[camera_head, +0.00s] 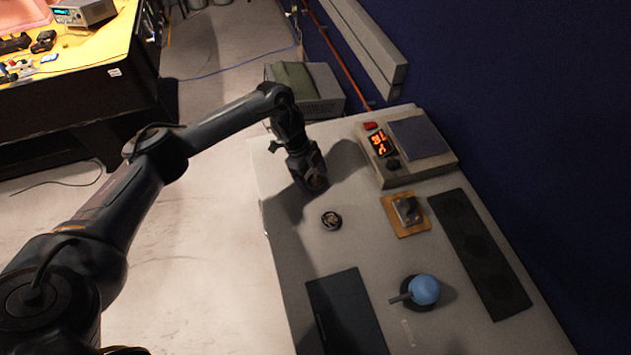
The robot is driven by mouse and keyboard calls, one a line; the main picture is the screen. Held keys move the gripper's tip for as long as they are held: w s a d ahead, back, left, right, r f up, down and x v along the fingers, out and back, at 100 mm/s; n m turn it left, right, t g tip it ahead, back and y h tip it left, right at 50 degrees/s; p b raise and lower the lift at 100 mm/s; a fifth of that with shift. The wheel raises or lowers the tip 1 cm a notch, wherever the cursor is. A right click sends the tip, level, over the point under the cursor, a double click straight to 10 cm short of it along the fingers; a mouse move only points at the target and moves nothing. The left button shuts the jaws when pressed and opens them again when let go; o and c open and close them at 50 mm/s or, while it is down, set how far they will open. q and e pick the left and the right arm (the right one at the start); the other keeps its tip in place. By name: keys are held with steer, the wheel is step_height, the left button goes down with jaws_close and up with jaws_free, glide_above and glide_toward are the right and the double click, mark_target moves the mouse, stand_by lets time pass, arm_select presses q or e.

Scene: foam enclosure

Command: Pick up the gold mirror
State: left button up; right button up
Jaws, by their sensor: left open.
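A small round disc (331,219) with a dark rim and a paler, shiny centre lies flat on the grey table. It looks like the mirror, but its gold colour is hard to make out at this size. My left gripper (316,183) points down over the table, a little beyond the disc and apart from it. It is open, though its fingers are small and dark in this view. Nothing shows between them. My right gripper is not in view.
A blue wall (540,120) stands at right.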

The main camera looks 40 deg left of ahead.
arm_select(q)
steer(key=c, duration=1.2)
steer(key=shift+o, duration=0.2)
steer(key=shift+r, duration=0.2)
